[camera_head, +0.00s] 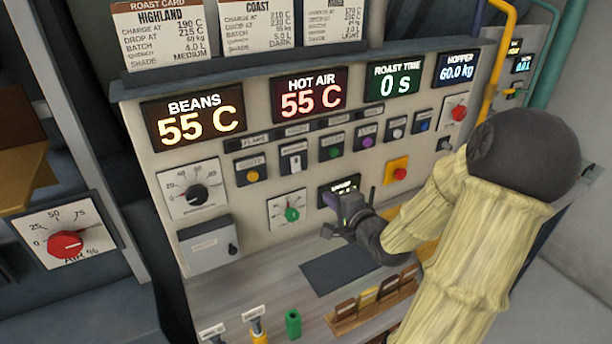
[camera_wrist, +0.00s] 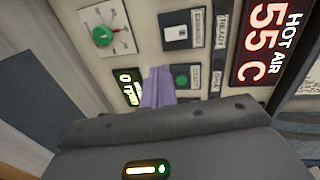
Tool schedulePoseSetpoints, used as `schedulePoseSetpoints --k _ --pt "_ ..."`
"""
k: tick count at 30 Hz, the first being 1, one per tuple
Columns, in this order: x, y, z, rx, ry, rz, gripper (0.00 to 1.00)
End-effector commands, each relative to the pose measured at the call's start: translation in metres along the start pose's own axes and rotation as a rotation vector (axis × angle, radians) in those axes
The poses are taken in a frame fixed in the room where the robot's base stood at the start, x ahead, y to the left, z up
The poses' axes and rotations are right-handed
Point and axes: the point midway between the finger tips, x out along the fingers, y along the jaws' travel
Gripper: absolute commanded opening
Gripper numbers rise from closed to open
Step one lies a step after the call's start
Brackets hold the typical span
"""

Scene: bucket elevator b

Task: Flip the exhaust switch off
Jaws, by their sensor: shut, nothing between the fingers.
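A small switch plate with a white rocker (camera_head: 293,159) sits in the panel's middle row, between a yellow button and a green button; its label is too small to read surely. It also appears in the wrist view as a dark plate with a white rocker (camera_wrist: 177,33). I cannot tell for certain that it is the exhaust switch. My gripper (camera_head: 331,203) is in front of the panel by the small rpm display, below the button row. In the wrist view its purple fingers (camera_wrist: 158,86) are together and empty, between the rpm display and the green button.
A green knob dial (camera_head: 291,214) and a black knob dial (camera_head: 194,194) lie left of my gripper. A yellow-backed red button (camera_head: 398,172) is right of it. A wooden card rack (camera_head: 372,302) and green cylinder (camera_head: 293,323) stand on the ledge below.

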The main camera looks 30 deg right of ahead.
Motion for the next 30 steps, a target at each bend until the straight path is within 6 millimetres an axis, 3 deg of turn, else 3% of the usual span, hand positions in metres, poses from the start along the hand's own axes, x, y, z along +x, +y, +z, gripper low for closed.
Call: schedulePoseSetpoints --k 11,17,30 --pt "-0.003 -0.006 -0.005 0.045 0.001 -0.040 0.00" --pt "0.005 -0.007 -0.004 0.043 -0.001 -0.041 0.00" --pt "0.075 -0.010 -0.003 0.045 -0.002 -0.040 0.00"
